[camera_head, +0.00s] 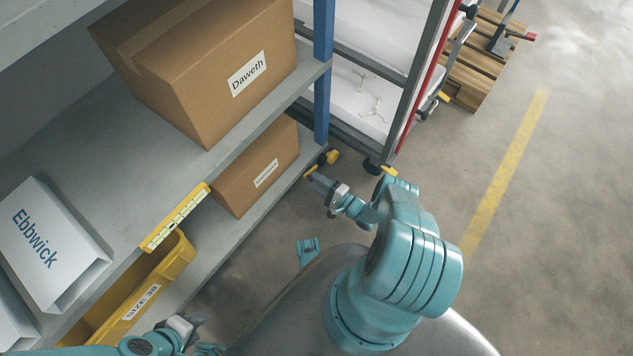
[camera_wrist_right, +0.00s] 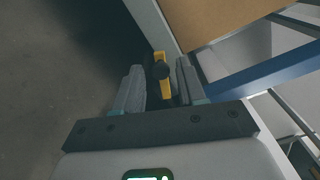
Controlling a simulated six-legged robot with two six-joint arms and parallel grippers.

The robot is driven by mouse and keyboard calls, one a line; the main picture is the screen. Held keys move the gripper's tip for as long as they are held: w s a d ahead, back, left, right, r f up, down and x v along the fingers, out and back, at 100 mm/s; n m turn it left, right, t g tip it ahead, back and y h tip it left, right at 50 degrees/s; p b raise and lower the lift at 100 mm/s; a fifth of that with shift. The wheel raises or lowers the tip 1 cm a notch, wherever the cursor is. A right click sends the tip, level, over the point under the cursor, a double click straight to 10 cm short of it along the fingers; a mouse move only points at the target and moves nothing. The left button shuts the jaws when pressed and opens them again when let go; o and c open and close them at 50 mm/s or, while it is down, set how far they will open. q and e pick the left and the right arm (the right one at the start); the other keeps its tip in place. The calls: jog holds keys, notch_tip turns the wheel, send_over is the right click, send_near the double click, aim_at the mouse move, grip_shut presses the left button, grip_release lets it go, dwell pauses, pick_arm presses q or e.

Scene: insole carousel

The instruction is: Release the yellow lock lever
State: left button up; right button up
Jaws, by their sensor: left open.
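A yellow lock lever (camera_head: 331,157) with a dark round part sits low at the foot of the blue shelf post, by the carousel's lower corner. In the right wrist view the yellow lever (camera_wrist_right: 157,58) shows between and just beyond the fingertips. My right gripper (camera_head: 313,177) reaches up to just below the lever. In the wrist view the right gripper (camera_wrist_right: 160,85) is open, with gaps on both sides of the lever. I cannot tell how far beyond the fingertips the lever lies. My left gripper (camera_head: 192,324) is open and empty beside the yellow bin at the lower left.
A second yellow lever (camera_head: 388,170) is on a caster of the wheeled rack (camera_head: 408,90). Shelves hold cardboard boxes (camera_head: 215,75), a white box (camera_head: 45,245) and a yellow bin (camera_head: 181,258). A pallet (camera_head: 470,75) stands at the back. Floor at the right is clear.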

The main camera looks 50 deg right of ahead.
jog(key=shift+s, duration=0.15)
jog(key=s+d+p, duration=0.1)
jog(key=s, duration=1.5)
jog(key=shift+p, duration=0.35)
jog(key=shift+d, duration=0.1)
